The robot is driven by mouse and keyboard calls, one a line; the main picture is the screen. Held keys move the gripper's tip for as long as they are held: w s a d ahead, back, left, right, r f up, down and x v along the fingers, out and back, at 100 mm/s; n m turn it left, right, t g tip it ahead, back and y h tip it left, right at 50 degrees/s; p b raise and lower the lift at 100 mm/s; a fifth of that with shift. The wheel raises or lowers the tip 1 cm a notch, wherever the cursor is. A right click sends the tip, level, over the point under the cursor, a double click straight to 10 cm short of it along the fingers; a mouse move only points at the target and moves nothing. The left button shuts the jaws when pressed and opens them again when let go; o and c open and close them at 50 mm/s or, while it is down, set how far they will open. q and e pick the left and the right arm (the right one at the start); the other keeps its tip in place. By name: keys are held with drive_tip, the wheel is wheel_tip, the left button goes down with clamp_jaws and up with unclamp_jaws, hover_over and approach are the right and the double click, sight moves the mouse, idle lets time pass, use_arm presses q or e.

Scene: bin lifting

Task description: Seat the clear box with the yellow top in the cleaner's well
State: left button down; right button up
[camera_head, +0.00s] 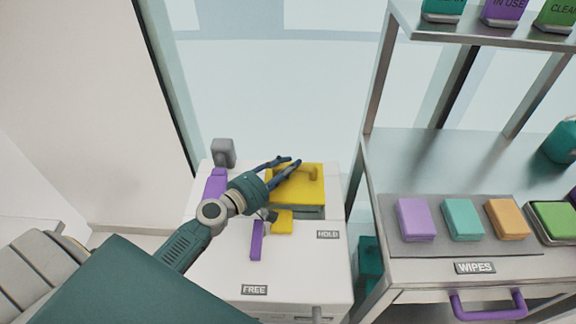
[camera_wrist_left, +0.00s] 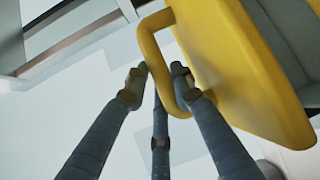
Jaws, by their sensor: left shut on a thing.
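The clear box's yellow top (camera_head: 308,190) shows at the back right of the white cleaner (camera_head: 285,270), with a thin greyish strip of the box below its front edge. The yellow top fills the right of the left wrist view (camera_wrist_left: 235,60). My left gripper (camera_head: 287,167) is shut on the box's yellow handle, which also shows between the fingers in the left wrist view (camera_wrist_left: 150,45). The well is hidden under the box. I cannot tell whether the box is seated or held above it. My right gripper is not in view.
A yellow piece (camera_head: 282,221) and a purple lever (camera_head: 257,240) are on the cleaner, by the HOLD and FREE labels. A steel table (camera_head: 430,165) with several coloured wipe packs stands close on the right. A glass wall is behind.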

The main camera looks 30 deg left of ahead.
use_arm(q)
drive_tip(key=shift+f, duration=0.1)
idle(0.6)
drive_tip(key=c, duration=1.3)
unclamp_jaws()
drive_tip(key=shift+c, duration=0.2)
drive_tip(key=shift+s+f, duration=0.1)
drive_tip(key=v, duration=1.1)
drive_tip(key=shift+s, duration=0.4)
